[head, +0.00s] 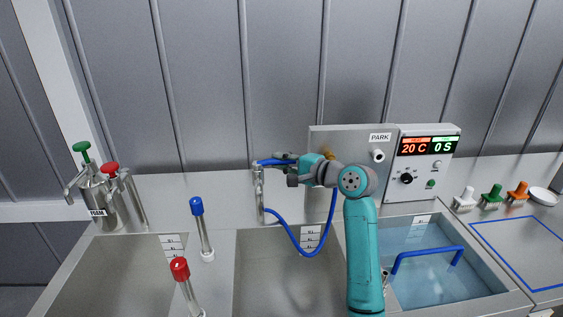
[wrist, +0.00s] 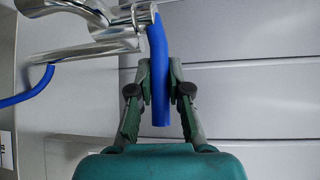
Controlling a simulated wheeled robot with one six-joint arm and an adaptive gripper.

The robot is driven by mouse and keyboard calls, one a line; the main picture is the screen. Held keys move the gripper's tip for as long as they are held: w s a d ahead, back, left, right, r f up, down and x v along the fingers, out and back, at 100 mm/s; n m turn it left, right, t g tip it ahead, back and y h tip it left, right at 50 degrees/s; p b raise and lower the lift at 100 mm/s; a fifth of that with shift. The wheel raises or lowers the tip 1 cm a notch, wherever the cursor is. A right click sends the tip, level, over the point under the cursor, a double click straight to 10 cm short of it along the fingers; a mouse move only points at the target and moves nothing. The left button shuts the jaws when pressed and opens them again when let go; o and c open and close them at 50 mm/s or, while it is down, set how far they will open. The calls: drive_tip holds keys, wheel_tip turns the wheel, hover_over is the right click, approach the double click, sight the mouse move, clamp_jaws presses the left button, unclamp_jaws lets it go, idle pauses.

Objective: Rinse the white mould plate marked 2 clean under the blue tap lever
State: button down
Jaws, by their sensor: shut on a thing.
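The blue tap lever (head: 197,206) stands upright on a chrome stem left of the middle basin. My gripper (head: 284,163) is high over the back of the middle basin, beside a chrome spout (head: 259,190). Its fingers (wrist: 160,88) are closed around a blue tube (wrist: 159,70) that reaches out from the chrome pipework; the tube also shows in the head view (head: 268,162). No plate marked 2 can be made out. A white round dish (head: 543,196) lies at the far right, with no readable mark.
A red lever (head: 180,269) stands in front of the blue one. A blue hose (head: 309,254) loops over the middle basin (head: 275,275). The right basin (head: 425,250) holds water and a blue handle (head: 428,252). Several brushes (head: 491,194) stand at the right; a foam can (head: 98,200) at the left.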

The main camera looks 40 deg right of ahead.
drive_tip(key=shift+s+a+m+h, duration=0.2)
drive_tip(key=shift+m+h, duration=0.2)
drive_tip(key=shift+h, duration=0.2)
drive_tip(key=shift+s+a+m+h, duration=0.2)
drive_tip(key=shift+m+h, duration=0.2)
drive_tip(key=shift+h, duration=0.2)
drive_tip(key=shift+s+a+m+h, duration=0.2)
drive_tip(key=shift+m+h, duration=0.5)
drive_tip(key=shift+h, duration=0.3)
drive_tip(key=c, duration=1.1)
unclamp_jaws()
drive_tip(key=shift+s, duration=0.1)
drive_tip(key=s+r, duration=0.1)
drive_tip(key=s, duration=1)
drive_tip(key=shift+s+a+r, duration=0.3)
drive_tip(key=shift+s+a, duration=0.05)
